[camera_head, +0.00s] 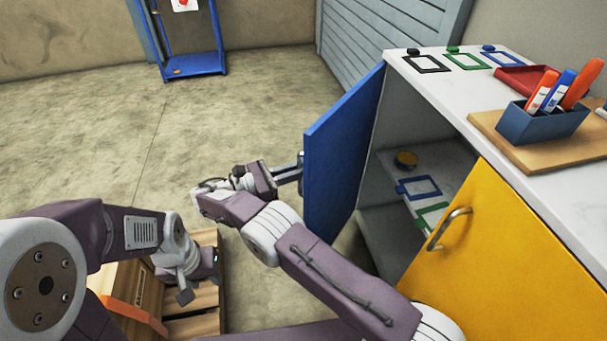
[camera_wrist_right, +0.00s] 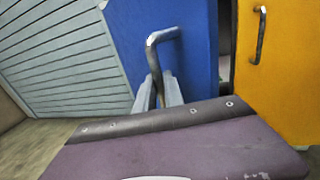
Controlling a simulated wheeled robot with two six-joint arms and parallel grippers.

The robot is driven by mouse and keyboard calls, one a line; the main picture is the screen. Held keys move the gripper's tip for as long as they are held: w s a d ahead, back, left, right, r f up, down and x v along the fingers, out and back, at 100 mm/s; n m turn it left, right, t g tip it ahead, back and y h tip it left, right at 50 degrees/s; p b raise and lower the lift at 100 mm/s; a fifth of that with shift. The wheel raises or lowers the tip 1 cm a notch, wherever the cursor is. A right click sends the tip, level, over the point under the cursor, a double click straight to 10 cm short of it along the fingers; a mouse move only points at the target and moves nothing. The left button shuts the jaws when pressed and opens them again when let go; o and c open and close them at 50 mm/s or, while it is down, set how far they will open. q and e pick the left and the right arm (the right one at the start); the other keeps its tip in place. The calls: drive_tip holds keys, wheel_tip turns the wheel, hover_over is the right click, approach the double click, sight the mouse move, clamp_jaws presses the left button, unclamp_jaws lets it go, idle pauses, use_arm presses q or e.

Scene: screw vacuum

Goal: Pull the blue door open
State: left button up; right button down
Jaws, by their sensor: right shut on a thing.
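The blue door (camera_head: 345,150) stands swung open from the white cabinet (camera_head: 385,240), and the inside shows. My right gripper (camera_head: 297,170) is at the door's outer face, shut on its metal handle. In the right wrist view, the handle (camera_wrist_right: 153,45) rises from between the fingers (camera_wrist_right: 160,92) in front of the blue door (camera_wrist_right: 195,60). My left gripper (camera_head: 200,285) points down over the wooden pallet at the lower left, well away from the door. Its fingers look apart, with nothing seen between them.
A yellow door (camera_head: 500,240) with a metal handle covers the cabinet's near part. Inside, a shelf (camera_head: 455,170) carries a yellow-topped item and marked frames. A pen holder (camera_head: 540,122) and red tray (camera_head: 525,80) stand on top. A blue rack (camera_head: 190,70) stands behind; open floor lies between.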

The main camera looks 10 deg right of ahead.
drive_tip(key=shift+w+r, duration=0.1)
idle(0.3)
drive_tip(key=c, duration=1.5)
unclamp_jaws()
drive_tip(key=shift+o, duration=0.2)
